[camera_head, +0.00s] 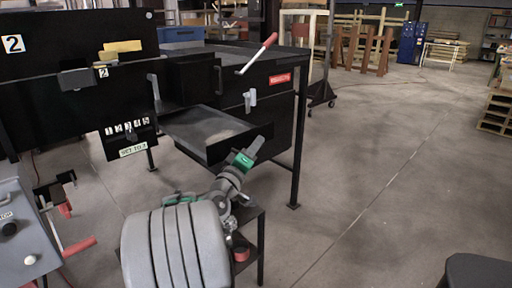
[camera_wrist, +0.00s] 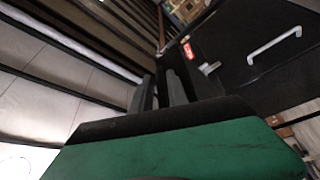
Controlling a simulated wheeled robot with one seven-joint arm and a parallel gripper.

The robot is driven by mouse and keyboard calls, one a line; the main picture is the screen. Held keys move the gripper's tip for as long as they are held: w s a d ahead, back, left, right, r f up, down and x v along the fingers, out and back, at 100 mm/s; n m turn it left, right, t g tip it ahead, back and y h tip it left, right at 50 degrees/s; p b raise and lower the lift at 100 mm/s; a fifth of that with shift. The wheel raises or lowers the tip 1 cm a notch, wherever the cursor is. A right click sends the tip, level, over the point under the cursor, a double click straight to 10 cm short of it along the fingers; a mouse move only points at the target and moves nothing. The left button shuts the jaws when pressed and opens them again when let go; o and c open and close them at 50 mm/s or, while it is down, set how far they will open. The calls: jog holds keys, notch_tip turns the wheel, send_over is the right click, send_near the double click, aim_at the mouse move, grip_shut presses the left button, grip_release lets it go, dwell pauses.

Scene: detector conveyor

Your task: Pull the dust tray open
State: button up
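The dust tray (camera_head: 214,132) is a black, shallow, open-topped tray with greyish dust on its floor, in the middle of the head view. It stands out from the black machine, its front wall facing me. My gripper (camera_head: 256,145), grey with green pads, is at the right end of that front wall; I cannot tell whether it touches. In the wrist view the two dark fingers of my gripper (camera_wrist: 163,90) stand close together with a narrow dark gap. No held object can be made out. Any handle on the tray front is hidden or not distinguishable.
The machine's black side has a red label (camera_head: 280,79), a grey latch (camera_head: 250,100) and a red-gripped lever (camera_head: 258,53). A light bar handle (camera_wrist: 275,42) shows on a black panel. A grey control box (camera_head: 22,235) stands lower left.

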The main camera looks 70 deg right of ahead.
jog(key=v, duration=0.7)
jog(key=shift+a+b, duration=0.3)
jog(key=shift+a, duration=0.1)
